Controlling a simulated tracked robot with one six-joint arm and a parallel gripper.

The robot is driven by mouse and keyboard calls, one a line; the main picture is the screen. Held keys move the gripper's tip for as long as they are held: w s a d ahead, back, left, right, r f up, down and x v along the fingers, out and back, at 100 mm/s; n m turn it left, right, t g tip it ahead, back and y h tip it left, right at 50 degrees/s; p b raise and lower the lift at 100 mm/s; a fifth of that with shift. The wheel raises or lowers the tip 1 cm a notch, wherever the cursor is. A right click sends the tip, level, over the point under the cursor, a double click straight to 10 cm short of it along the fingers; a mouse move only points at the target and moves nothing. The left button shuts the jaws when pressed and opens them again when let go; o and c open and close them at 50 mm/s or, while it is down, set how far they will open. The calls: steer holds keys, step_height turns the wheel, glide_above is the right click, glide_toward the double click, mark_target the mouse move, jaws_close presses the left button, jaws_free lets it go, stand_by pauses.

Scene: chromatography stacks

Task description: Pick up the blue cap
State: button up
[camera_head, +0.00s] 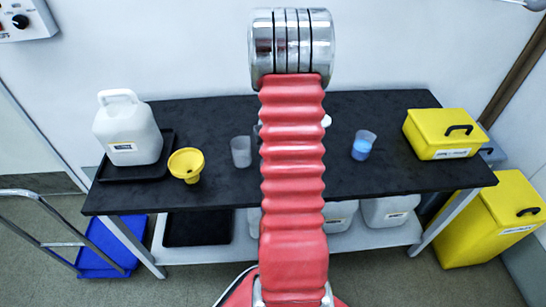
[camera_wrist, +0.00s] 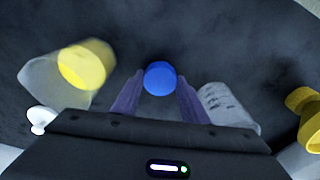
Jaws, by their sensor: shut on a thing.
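The blue cap (camera_wrist: 160,78) is in the middle of the wrist view, between the tips of my gripper's two purple fingers (camera_wrist: 157,88). My gripper is shut on it. The dark tabletop fills the view behind the cap; how far the cap is from it is hard to tell. In the head view my red arm hides both the cap and my gripper.
The black table (camera_head: 400,180) also holds a white jug (camera_head: 128,130), blue-liquid beaker (camera_head: 363,146) and yellow box (camera_head: 443,133).

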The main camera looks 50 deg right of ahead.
step_height(320, 180, up, 9)
steer(key=shift+r, duration=0.2)
stand_by(0.8)
